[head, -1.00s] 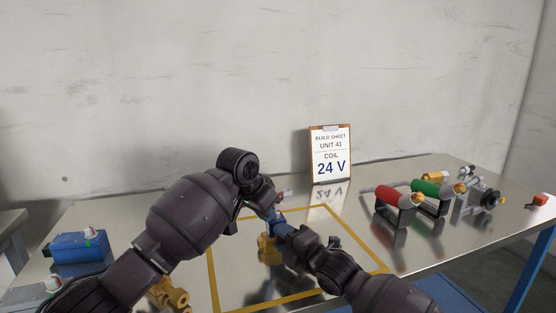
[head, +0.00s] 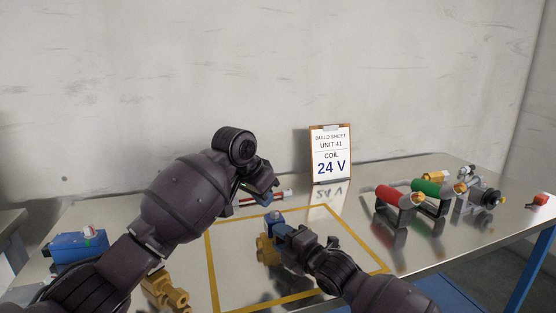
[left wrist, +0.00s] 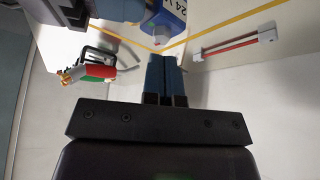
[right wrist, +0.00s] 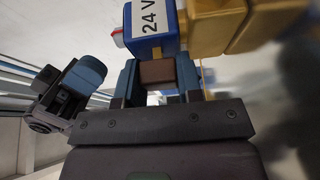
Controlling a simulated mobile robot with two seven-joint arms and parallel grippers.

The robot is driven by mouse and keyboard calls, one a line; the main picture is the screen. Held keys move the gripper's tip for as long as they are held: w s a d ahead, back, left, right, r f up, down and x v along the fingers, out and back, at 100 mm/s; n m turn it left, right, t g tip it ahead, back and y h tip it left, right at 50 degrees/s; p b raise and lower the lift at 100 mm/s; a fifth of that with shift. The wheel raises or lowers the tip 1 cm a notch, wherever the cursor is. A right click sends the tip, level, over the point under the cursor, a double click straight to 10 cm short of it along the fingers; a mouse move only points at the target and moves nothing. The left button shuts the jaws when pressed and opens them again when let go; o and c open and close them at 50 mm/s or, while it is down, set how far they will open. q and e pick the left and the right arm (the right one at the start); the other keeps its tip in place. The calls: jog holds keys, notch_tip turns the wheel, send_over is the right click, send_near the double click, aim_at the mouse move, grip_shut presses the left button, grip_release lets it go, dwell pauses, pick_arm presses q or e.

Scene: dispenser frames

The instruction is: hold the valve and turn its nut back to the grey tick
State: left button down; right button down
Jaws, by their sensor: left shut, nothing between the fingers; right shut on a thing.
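The valve stands in the yellow-marked area, with a brass body (head: 266,250) and a blue coil (head: 273,221) on top. In the right wrist view, the coil (right wrist: 147,22) reads 24 V. The grey nut (left wrist: 159,36) with a red mark shows at the coil's end in the left wrist view; the tick cannot be made out. My right gripper (head: 284,233) is shut on the valve, a brownish part of it between the fingers. My left gripper (left wrist: 163,72) is shut, empty and apart from the nut, above and behind the valve in the head view.
A red strip with white ends (left wrist: 235,43) lies behind the valve. A build sheet (head: 331,155) reading COIL 24 V stands at the back. Red (head: 394,196) and green (head: 428,188) cylinders stand right; a blue box (head: 78,249) and brass fitting (head: 166,290) are left.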

pick_arm(q)
jog(key=shift+r, duration=0.65)
pick_arm(e)
jog(key=c, duration=0.7)
grip_release()
